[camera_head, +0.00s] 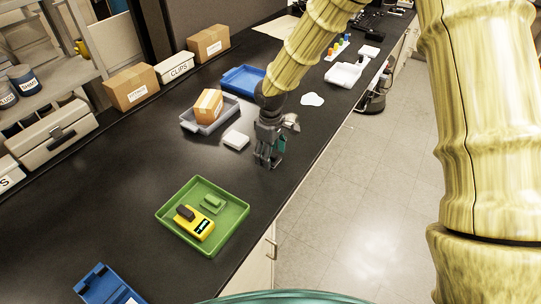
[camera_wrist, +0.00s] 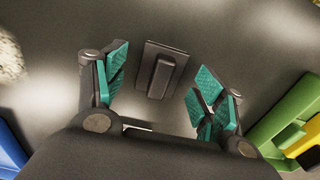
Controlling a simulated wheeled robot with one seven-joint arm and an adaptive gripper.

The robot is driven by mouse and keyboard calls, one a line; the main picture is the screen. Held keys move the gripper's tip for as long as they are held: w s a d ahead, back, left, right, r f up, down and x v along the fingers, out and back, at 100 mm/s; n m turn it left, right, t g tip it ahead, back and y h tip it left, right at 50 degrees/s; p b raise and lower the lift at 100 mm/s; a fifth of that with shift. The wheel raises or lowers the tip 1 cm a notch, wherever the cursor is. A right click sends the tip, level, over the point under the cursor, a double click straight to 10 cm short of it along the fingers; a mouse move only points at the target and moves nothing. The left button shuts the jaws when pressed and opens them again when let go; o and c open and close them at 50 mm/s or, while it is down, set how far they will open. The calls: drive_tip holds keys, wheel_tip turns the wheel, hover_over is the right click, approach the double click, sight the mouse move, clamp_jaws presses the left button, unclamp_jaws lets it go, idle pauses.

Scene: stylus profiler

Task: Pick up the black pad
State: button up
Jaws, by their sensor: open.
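The black pad (camera_wrist: 150,88) is a thin dark rectangle with a raised block (camera_wrist: 162,73) on top. It lies on the black bench in the wrist view, between and beyond my spread fingers. My gripper (camera_wrist: 161,84) is open, with teal finger pads on either side and nothing between them. In the head view my gripper (camera_head: 268,161) points down over the bench near its front edge. I cannot make out the pad in the head view; my gripper and the dark bench hide it.
A green tray (camera_head: 169,213) with a yellow device (camera_head: 196,224) lies nearer. A white block (camera_head: 235,140), a grey tray (camera_head: 193,127) holding a carton (camera_head: 208,105), and a blue tray (camera_head: 237,77) stand to the left and behind. The bench edge is close on the right.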

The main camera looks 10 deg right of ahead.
drive_tip(key=shift+f, duration=0.35)
drive_tip(key=c, duration=1.1)
drive_tip(key=shift+r, duration=0.15)
drive_tip(key=shift+w+r+b, duration=0.1)
drive_tip(key=shift+r+b, duration=0.35)
drive_tip(key=shift+s+r+b, duration=0.25)
drive_tip(key=shift+r+b, duration=0.1)
drive_tip(key=shift+r, duration=0.25)
drive_tip(key=shift+s+r+b, duration=0.2)
drive_tip(key=shift+r+b, duration=0.15)
drive_tip(key=shift+r, duration=0.2)
drive_tip(key=s+b, duration=0.1)
drive_tip(key=s, duration=0.4)
drive_tip(key=s+r+b, duration=0.1)
drive_tip(key=s+b, duration=0.1)
drive_tip(key=s, duration=0.3)
drive_tip(key=s+b, duration=0.1)
drive_tip(key=s, duration=0.4)
drive_tip(key=shift+s+r, duration=0.15)
drive_tip(key=shift+r, duration=0.15)
